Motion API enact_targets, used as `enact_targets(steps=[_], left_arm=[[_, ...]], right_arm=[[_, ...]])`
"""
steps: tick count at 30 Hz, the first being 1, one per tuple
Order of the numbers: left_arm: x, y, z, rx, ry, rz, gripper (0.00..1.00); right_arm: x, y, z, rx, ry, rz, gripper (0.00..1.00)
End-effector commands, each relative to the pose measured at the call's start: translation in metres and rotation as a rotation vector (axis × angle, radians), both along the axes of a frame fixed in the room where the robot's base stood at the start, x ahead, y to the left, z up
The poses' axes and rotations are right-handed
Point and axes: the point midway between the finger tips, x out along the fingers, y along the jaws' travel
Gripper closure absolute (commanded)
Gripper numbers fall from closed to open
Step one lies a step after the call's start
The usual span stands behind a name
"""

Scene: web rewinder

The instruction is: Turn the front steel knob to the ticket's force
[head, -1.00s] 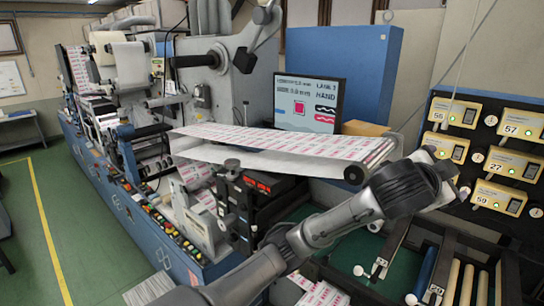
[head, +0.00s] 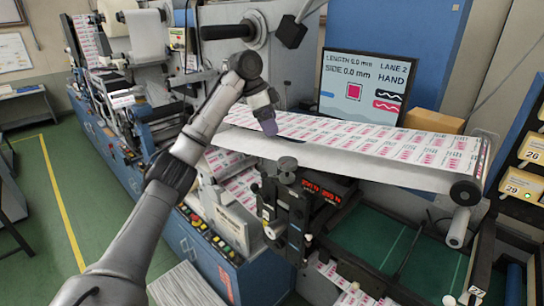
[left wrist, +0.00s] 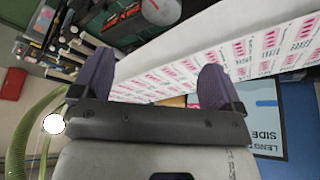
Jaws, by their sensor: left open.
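My left gripper (head: 267,122) is raised over the near side of the printed label web (head: 350,138). Its two purple fingers stand apart with nothing gripped in the left wrist view (left wrist: 153,78). I cannot tell which is the front steel knob. A pale round part shows at the top of the wrist view (left wrist: 162,10). No ticket is clearly readable.
A screen (head: 366,82) reads LANE 2, HAND. Red displays (head: 322,192) sit beside the post. A roller (head: 466,190) ends the web at right. A button panel (head: 208,235) lines the machine's front. A cardboard box (head: 433,120) stands behind.

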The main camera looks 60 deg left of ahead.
Motion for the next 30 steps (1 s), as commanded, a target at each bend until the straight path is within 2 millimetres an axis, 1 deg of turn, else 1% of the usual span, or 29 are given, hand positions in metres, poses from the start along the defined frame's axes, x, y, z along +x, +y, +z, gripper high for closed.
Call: enact_targets(steps=[2, 5, 8, 15, 21, 25, 30], left_arm=[[0.001, 0.0, -0.003, 0.009, -0.003, -0.018, 0.08], [0.004, -0.001, -0.012, 0.012, -0.003, -0.024, 0.08], [0.009, -0.004, -0.027, 0.014, -0.002, -0.023, 0.08], [0.025, -0.012, -0.068, 0.013, -0.002, -0.022, 0.08], [0.036, -0.017, -0.097, 0.014, -0.004, -0.021, 0.08], [0.042, -0.02, -0.111, 0.012, -0.005, -0.022, 0.08], [0.046, -0.022, -0.122, 0.012, -0.007, -0.021, 0.08]], right_arm=[[0.0, -0.004, 0.0, -0.013, -0.001, 0.005, 0.57], [0.0, -0.004, 0.001, -0.014, -0.001, 0.006, 0.57], [0.0, -0.003, 0.001, -0.01, -0.001, 0.007, 0.57], [0.0, 0.0, 0.008, -0.002, 0.0, 0.004, 0.57], [0.0, 0.001, 0.014, 0.003, -0.001, 0.002, 0.57], [0.0, 0.002, 0.018, 0.004, -0.001, 0.0, 0.57], [0.0, 0.002, 0.02, 0.004, -0.001, 0.0, 0.57]])
